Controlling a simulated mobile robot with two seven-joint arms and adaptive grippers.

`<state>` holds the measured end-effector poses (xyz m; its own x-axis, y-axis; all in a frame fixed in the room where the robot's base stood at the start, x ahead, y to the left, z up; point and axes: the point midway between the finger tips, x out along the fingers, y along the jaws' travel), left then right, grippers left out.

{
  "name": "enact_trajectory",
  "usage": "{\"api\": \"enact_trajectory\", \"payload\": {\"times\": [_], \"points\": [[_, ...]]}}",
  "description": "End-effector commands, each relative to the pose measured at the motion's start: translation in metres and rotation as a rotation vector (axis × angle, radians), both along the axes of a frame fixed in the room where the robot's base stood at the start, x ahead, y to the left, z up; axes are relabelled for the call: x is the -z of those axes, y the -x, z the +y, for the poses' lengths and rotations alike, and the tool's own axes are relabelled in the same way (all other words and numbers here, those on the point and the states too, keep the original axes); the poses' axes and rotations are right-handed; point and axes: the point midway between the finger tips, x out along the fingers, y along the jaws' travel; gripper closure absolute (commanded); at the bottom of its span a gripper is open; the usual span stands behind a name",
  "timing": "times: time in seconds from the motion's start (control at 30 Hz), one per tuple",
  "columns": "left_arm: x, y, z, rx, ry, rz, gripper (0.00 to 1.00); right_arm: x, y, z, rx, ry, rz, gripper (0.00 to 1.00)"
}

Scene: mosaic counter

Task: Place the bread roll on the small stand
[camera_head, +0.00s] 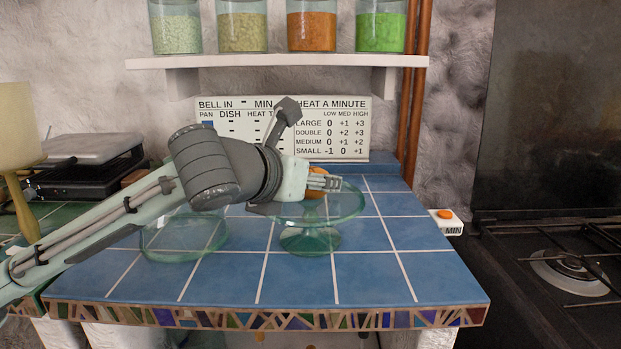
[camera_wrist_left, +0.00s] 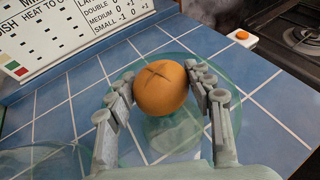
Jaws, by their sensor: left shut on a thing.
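The bread roll (camera_wrist_left: 161,88) is round and orange-brown with a cross cut on top. My left gripper (camera_wrist_left: 162,92) is shut on it, a finger on each side. In the head view the left gripper (camera_head: 318,182) hides most of the roll (camera_head: 316,190). The small stand (camera_head: 345,205) is clear greenish glass with a round plate on a foot, standing on the blue tiles. The roll is over the stand's plate; I cannot tell whether it touches it. The stand also shows below the roll in the wrist view (camera_wrist_left: 175,135). My right gripper is not in view.
A glass dish (camera_head: 185,250) stands on the tiled counter (camera_head: 375,290) left of the stand. A board with text (camera_head: 345,125) is behind. A box with an orange button (camera_head: 446,220) is at the right edge, near the stove (camera_head: 560,265). Front tiles are clear.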

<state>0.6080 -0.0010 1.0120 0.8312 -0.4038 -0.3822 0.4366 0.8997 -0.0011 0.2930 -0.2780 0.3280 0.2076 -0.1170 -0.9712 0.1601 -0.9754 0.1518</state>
Motion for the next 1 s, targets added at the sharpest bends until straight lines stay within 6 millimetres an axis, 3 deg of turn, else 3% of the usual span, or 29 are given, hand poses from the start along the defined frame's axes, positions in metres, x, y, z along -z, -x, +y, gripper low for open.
{"api": "enact_trajectory", "payload": {"times": [0.17,0.2,0.37,0.73,1.0], "points": [[0.002,0.0,0.0,0.0,0.0,0.001,0.77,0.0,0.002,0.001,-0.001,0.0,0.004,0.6],[0.002,0.0,0.0,0.0,0.0,0.001,0.46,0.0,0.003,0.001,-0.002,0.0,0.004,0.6],[0.002,0.0,0.0,0.0,0.0,0.001,0.27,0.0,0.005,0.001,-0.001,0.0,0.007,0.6],[-0.002,0.002,0.001,-0.001,0.0,0.0,0.27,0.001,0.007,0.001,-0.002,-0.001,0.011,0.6],[-0.02,0.043,0.021,-0.001,-0.002,-0.004,0.27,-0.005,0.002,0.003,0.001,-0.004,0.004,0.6]]}}
